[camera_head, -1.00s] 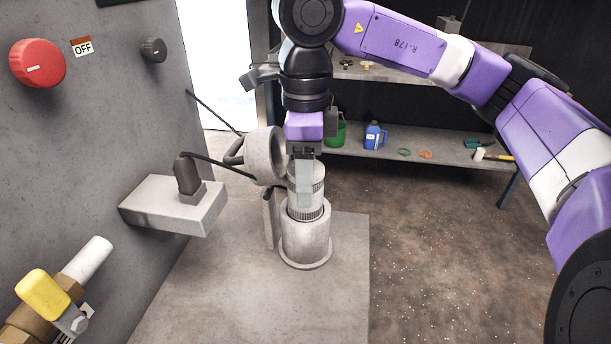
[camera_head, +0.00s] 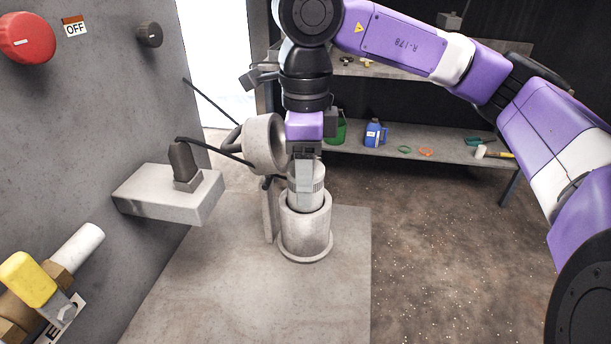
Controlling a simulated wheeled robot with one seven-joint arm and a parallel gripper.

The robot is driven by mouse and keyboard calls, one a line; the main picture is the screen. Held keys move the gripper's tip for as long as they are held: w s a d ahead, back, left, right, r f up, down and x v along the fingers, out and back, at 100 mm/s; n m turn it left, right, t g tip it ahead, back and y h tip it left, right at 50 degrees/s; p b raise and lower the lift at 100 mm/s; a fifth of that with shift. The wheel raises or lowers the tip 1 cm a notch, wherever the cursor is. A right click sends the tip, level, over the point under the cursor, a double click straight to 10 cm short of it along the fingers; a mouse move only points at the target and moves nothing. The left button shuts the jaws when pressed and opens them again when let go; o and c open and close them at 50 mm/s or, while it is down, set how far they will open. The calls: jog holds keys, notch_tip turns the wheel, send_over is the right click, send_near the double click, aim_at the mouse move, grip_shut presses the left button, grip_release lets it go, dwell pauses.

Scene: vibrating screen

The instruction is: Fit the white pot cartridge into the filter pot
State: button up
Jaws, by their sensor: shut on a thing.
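The white pot cartridge (camera_head: 318,187) stands upright with its lower part down inside the mouth of the filter pot (camera_head: 306,238). The pot is a pale grey cylinder with a round foot flange on the grey plate. My gripper (camera_head: 305,178) points straight down and is shut on the upper part of the cartridge, above the pot's rim. The cartridge's lower ribbed band is hidden by the pot wall. The pot's round lid (camera_head: 264,144) is swung up, open, to the left of my gripper.
A grey bracket box (camera_head: 168,194) with a dark switch sticks out from the panel on the left. A yellow-handled valve (camera_head: 30,279) is at the lower left. A shelf (camera_head: 440,150) with a blue jug (camera_head: 375,134) stands behind. The plate (camera_head: 250,300) in front of the pot is clear.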

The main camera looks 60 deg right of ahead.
jog(key=shift+f+b, duration=0.8)
jog(key=shift+f, duration=0.05)
jog(key=o, duration=1.6)
jog(key=shift+r+p, duration=0.4)
jog(key=shift+r, duration=3.5)
